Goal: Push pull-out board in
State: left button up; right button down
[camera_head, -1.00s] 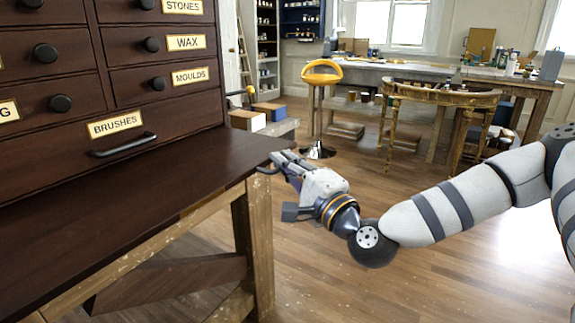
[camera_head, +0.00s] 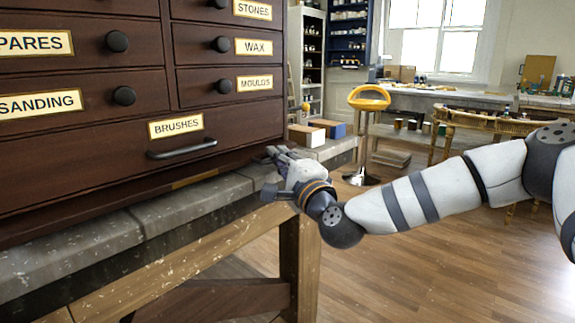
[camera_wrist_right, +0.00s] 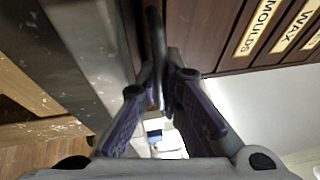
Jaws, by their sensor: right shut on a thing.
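The pull-out board (camera_head: 238,160) is dark brown wood. It shows as a narrow strip low on the cabinet, under the BRUSHES drawer (camera_head: 225,128), close to flush with the front. My right gripper (camera_head: 272,154) is at the board's right part, its fingers pointing at the cabinet. In the right wrist view its fingers (camera_wrist_right: 160,100) are shut on a dark bar-shaped handle (camera_wrist_right: 154,35), which appears to be the board's. The fingers hide part of the handle in the head view. My left gripper is not in view.
The worn grey bench top (camera_head: 150,218) is bare in front of the cabinet, on a pale wooden frame (camera_head: 300,265). Boxes (camera_head: 307,134) stand beyond the cabinet's right end. A yellow stool (camera_head: 369,98) is farther back. Wooden floor (camera_head: 400,270) is clear at right.

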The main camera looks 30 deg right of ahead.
jog(key=c, duration=1.7)
grip_release()
jog(key=shift+s+f, duration=0.1)
jog(key=shift+f, duration=0.05)
